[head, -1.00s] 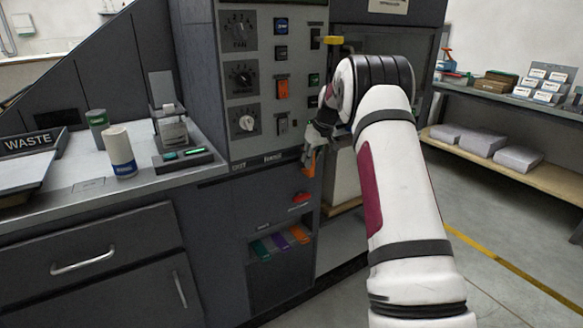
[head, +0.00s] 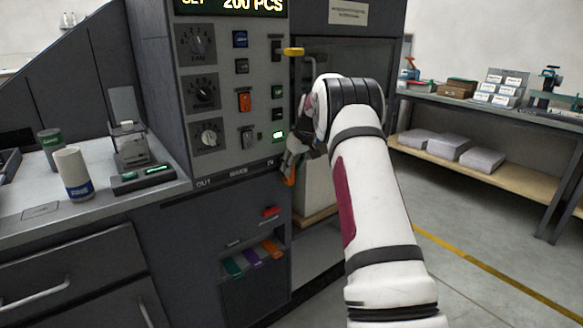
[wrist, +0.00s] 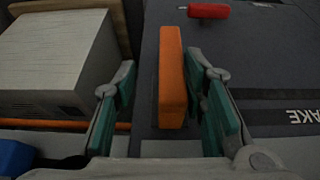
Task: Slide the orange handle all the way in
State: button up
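The orange handle (wrist: 172,75) is an upright orange bar in the wrist view, standing between the two teal-padded fingers of my gripper (wrist: 161,72). A gap shows on the left of the handle, and the right finger is closer to it. The fingers look open around it, not closed on it. In the head view my gripper (head: 297,152) is at the right edge of the grey control cabinet, and the handle (head: 289,176) shows just below it. A strip above it reads OUT, BRAKE and IN, with IN nearest the handle.
A red handle (head: 270,211) and several coloured tabs (head: 252,258) are lower on the cabinet. A yellow lever (head: 293,51) sticks out above my gripper. A pale box (wrist: 55,65) lies left of the fingers. The floor at right is clear up to a shelf bench (head: 480,150).

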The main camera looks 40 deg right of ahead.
jog(key=shift+a, duration=0.15)
jog(key=shift+s+r, duration=0.15)
jog(key=shift+r, duration=0.3)
jog(key=v, duration=1.1)
jog(key=shift+a, duration=0.1)
